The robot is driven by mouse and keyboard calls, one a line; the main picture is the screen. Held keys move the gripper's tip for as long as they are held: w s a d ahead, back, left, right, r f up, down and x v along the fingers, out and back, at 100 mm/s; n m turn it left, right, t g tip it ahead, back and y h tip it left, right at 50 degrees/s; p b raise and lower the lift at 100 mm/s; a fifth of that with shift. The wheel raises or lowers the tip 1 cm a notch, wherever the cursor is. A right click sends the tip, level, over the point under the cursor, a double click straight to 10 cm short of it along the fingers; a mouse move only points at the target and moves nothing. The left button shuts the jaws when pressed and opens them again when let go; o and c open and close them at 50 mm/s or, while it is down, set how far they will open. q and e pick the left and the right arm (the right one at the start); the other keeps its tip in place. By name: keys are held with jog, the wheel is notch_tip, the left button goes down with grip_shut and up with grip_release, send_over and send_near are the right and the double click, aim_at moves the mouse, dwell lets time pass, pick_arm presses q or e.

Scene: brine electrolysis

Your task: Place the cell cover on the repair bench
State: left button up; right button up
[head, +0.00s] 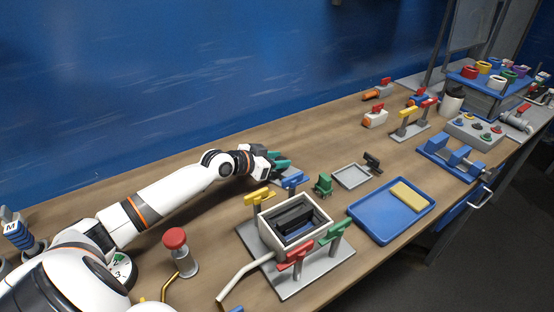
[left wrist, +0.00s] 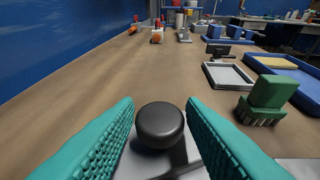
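A black round knob (left wrist: 160,124) stands on a light grey plate (left wrist: 190,160) in the left wrist view; this looks like the cell cover. My left gripper (head: 282,160) is low over the wooden table, behind the open cell. In the left wrist view, its two teal fingers (left wrist: 160,103) are apart, one on each side of the knob, with no clear contact. The white cell box (head: 268,231) is open at the top, with dark plates inside. My right gripper is not in view. I cannot tell which surface is the repair bench.
Red, yellow, blue and green clamps surround the cell. A green brush (head: 323,184), a shallow grey tray (head: 352,176) and a blue tray (head: 372,230) with a yellow block (head: 408,196) lie to the right. A blue vise-like fixture (head: 450,155) stands farther right. Bare table lies behind the gripper.

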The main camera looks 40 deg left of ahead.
pick_arm(q)
jog(key=shift+o, duration=1.2)
jog(key=shift+r, duration=0.2)
jog(key=shift+s+a, duration=0.15)
jog(key=shift+s, duration=0.2)
jog(key=v, duration=1.1)
jog(key=shift+r, duration=0.15)
jog(key=shift+s, duration=0.1)
jog(key=shift+r+p, duration=0.1)
jog(key=shift+p, duration=0.25)
